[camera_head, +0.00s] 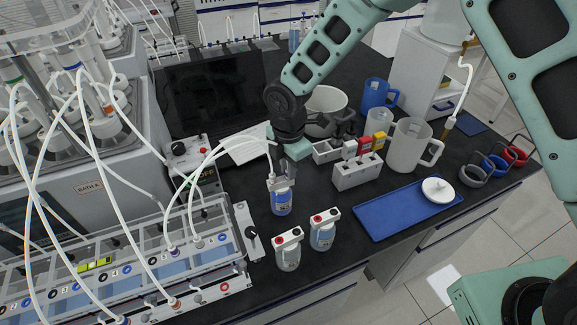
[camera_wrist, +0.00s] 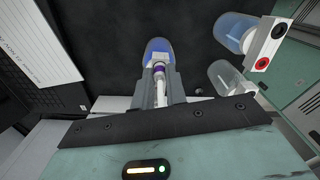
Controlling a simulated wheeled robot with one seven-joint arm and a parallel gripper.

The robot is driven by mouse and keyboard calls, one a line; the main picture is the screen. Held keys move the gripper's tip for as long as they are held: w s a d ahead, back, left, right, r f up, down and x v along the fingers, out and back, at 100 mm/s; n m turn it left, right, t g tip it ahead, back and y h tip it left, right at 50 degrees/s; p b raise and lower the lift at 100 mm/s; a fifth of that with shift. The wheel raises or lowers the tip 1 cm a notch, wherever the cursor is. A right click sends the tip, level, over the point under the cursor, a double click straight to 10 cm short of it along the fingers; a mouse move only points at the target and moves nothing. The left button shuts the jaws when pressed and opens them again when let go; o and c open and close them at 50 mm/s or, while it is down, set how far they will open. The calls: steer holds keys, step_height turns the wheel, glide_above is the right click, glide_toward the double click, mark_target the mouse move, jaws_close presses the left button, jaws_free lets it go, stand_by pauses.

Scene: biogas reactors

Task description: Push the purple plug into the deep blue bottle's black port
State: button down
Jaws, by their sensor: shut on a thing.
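The deep blue bottle (camera_head: 281,201) stands upright on the black bench, with a white cap; it also shows beyond my fingertips in the wrist view (camera_wrist: 156,46). My gripper (camera_head: 285,165) is right above and at the bottle's cap, pointing down. In the wrist view my gripper (camera_wrist: 160,77) is shut on the purple plug (camera_wrist: 158,69), at the end of a white tube. The plug lines up with the bottle's top; I cannot tell whether it touches or enters the port. The black port is hidden by my fingers and the plug.
Two more bottles with red and black ports, one light blue (camera_head: 322,236) and one pale (camera_head: 288,257), stand close in front. A grey rack (camera_head: 357,172), blue tray (camera_head: 385,217) and clear jug (camera_head: 407,147) are to the right. White tubes arc from the bath (camera_head: 205,250) at left.

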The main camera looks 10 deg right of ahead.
steer(key=c, duration=1.3)
jaws_free()
steer(key=shift+c, duration=0.2)
step_height(320, 180, up, 17)
steer(key=b, duration=0.4)
steer(key=s+d+f+m+b, duration=0.1)
steer(key=s+d+m, duration=0.3)
steer(key=s+m, duration=0.4)
steer(key=s+d+f+m+b, duration=0.1)
steer(key=s+d+f+m, duration=0.2)
steer(key=s+m, duration=0.5)
steer(key=s, duration=1.1)
steer(key=shift+d+y, duration=0.3)
steer(key=shift+d, duration=0.1)
